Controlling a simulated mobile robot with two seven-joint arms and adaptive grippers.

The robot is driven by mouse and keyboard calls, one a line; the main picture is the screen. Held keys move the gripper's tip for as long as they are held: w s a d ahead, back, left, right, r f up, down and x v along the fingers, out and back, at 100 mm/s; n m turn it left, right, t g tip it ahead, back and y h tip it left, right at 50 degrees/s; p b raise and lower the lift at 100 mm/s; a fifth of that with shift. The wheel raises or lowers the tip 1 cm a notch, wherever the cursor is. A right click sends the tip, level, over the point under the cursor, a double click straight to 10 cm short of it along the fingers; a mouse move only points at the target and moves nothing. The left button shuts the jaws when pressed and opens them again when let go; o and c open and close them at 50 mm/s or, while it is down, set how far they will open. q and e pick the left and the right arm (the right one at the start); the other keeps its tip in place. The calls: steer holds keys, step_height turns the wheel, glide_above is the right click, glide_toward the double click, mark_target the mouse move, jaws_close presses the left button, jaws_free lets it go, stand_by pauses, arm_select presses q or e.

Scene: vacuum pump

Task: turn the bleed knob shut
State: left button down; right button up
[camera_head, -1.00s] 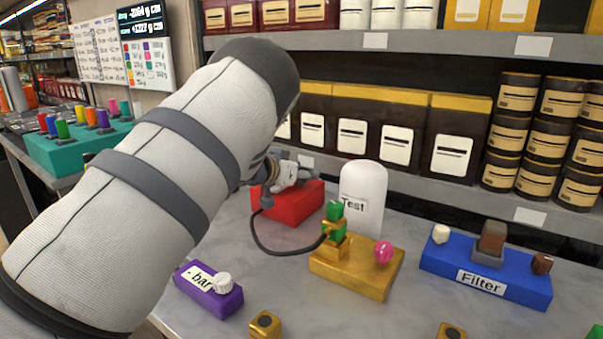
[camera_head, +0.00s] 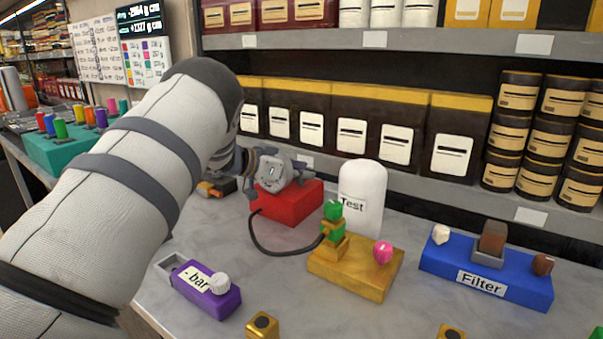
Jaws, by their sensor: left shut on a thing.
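My left gripper (camera_head: 284,178) is at the top of the red block (camera_head: 290,207), its arm coming in from the left. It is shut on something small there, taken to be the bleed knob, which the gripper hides. A black hose runs from the red block to the gold block (camera_head: 372,279). The gold block carries a green-topped fitting (camera_head: 333,222) and a pink knob (camera_head: 382,252). A white rounded cylinder marked Test (camera_head: 361,190) stands behind it. My right gripper is not in view.
A blue Filter block (camera_head: 487,272) sits at right. Small gold blocks (camera_head: 262,325) are at the front edge. Loaded shelves (camera_head: 400,178) close off the back.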

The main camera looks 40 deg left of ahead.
arm_select(q)
steer(key=shift+f+m+g+h+b, duration=0.1)
steer(key=shift+m+g+h+b, duration=0.25)
steer(key=shift+m+h, duration=0.5)
steer(key=c, duration=1.3)
jaws_free()
steer(key=shift+h, duration=0.25)
steer(key=v, duration=1.2)
